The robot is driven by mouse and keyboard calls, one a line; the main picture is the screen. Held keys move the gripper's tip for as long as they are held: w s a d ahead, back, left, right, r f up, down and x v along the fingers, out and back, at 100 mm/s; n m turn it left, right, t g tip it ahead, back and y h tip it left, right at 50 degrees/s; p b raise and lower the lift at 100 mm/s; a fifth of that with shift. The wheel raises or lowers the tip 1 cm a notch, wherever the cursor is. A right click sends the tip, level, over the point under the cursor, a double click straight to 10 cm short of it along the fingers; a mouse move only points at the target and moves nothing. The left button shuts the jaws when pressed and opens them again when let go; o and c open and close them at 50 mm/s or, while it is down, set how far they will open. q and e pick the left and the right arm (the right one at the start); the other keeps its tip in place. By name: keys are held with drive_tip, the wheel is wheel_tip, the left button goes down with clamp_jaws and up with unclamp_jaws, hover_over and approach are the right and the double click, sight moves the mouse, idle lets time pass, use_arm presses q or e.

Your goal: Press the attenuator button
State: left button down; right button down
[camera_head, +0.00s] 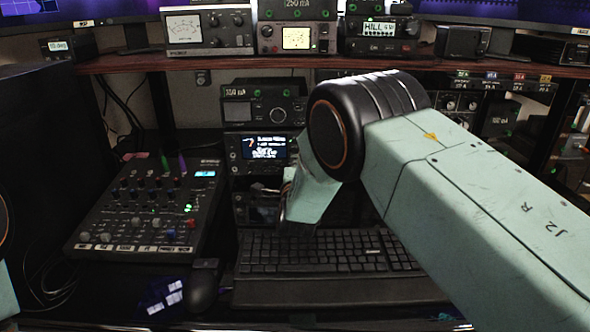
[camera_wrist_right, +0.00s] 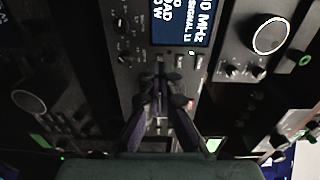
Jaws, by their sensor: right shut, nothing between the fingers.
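The radio unit with a lit blue-and-white text screen (camera_head: 264,147) stands in the stack behind the keyboard. In the wrist view the same kind of screen (camera_wrist_right: 182,22) shows turned sideways, with small knobs and buttons on the dark panel around it. My right gripper (camera_wrist_right: 160,82) is shut and empty, its fingertips close to this panel just below the screen. I cannot tell whether they touch it. In the head view my right gripper (camera_head: 265,188) is small and dark, partly lost against the stack. No attenuator label is readable, so I cannot tell which button it is. My left gripper is out of view.
A keyboard (camera_head: 330,252) lies below my right arm, with a mouse (camera_head: 202,290) beside it. A mixer (camera_head: 150,210) stands at the left. A wooden shelf (camera_head: 250,64) with several instruments spans above. Another radio (camera_head: 262,103) sits on top of the stack.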

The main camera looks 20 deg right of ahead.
drive_tip(key=shift+w+d+f, duration=0.15)
drive_tip(key=shift+w+d, duration=0.1)
drive_tip(key=shift+w, duration=0.35)
drive_tip(key=shift+w+b, duration=0.15)
drive_tip(key=shift+b, duration=0.15)
drive_tip(key=shift+w, duration=0.1)
